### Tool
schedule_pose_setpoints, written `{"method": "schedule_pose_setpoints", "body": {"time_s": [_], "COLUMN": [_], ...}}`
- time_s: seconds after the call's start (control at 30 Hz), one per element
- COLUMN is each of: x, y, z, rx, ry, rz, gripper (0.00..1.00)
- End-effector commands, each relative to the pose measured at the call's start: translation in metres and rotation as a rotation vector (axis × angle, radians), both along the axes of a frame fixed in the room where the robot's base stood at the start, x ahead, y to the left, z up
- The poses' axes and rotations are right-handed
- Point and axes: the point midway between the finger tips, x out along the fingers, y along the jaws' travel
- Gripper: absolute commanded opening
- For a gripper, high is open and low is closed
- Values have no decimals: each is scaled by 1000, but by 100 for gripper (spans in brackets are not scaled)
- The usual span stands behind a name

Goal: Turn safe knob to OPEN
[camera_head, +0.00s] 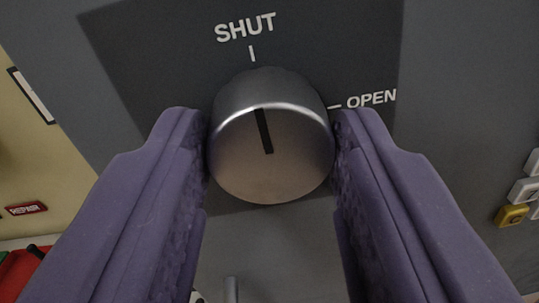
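The safe knob (235,165) is a round silver dial with a black pointer line, in the middle of the camera view. Its line points up toward the SHUT mark (246,28). The OPEN mark (371,99) is to the right of the knob. My gripper (272,150) has purple fingers, one on the left and one on the right of the knob. Both fingers appear to touch or nearly touch its sides; I cannot tell whether they press on it.
The knob sits on a dark panel (150,50) on a grey face. A red REPAIR label (25,208) is at the left, on a cream surface. Grey and yellow buttons (512,214) are at the right edge. A small grey rod (231,290) shows below the knob.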

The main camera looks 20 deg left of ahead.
Motion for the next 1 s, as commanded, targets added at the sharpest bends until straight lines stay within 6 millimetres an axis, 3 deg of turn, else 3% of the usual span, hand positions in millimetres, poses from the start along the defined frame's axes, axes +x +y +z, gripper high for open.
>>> {"method": "schedule_pose_setpoints", "body": {"time_s": [0.03,0.1,0.13,0.57,1.0], "x": [0,0,0,0,1], "y": [0,0,0,-1,-2], "z": [0,0,0,-2,-3], "rx": [0,0,0,98,462], "ry": [0,0,0,25,130], "rz": [0,0,0,0,-1], "gripper": [31,15,12,12,12]}}
